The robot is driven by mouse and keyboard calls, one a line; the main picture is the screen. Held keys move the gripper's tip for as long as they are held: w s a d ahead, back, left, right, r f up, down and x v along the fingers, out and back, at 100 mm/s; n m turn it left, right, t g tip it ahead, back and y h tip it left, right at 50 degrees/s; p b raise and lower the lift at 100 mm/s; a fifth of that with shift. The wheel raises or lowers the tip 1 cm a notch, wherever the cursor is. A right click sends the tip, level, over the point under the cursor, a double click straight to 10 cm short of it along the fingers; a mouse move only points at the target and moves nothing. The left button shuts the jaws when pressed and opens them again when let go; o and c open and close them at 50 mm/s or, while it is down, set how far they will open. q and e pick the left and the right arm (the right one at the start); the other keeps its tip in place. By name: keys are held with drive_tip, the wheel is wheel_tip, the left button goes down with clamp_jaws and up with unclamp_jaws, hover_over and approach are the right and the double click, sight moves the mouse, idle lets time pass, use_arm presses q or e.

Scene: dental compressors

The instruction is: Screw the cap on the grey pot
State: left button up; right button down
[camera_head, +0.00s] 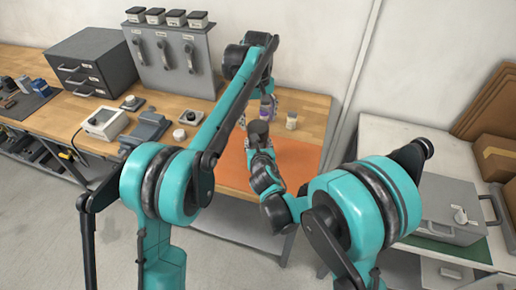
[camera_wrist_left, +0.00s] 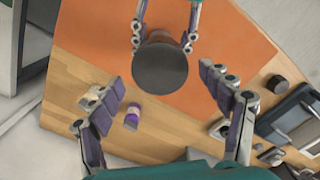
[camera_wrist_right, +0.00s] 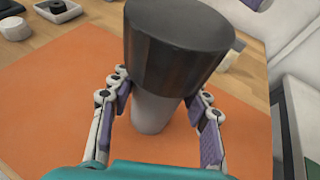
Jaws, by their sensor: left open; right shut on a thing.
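The grey pot (camera_wrist_right: 150,113) stands upright over the orange mat (camera_wrist_right: 45,125) in the right wrist view. My right gripper (camera_wrist_right: 158,98) is shut around its body, one finger on each side. The dark, wide cap (camera_wrist_right: 175,45) is at the top of the pot; I cannot tell whether it is threaded on. In the left wrist view the cap (camera_wrist_left: 160,68) shows as a dark disc from above and hides most of the pot. My left gripper (camera_wrist_left: 162,80) is open, its fingers spread either side of the cap and apart from it. In the head view the cap (camera_head: 257,128) is small.
A black round piece (camera_wrist_left: 277,84) and a grey device (camera_head: 146,130) lie left of the mat. A grey drawer unit (camera_head: 93,62) and a panel with handles (camera_head: 170,60) stand at the back.

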sight(258, 126)
use_arm(q)
drive_tip(key=shift+f, duration=2.25)
drive_tip(key=c, duration=1.2)
drive_tip(key=m, duration=0.8)
drive_tip(key=shift+m, duration=0.3)
drive_tip(key=o, duration=1.3)
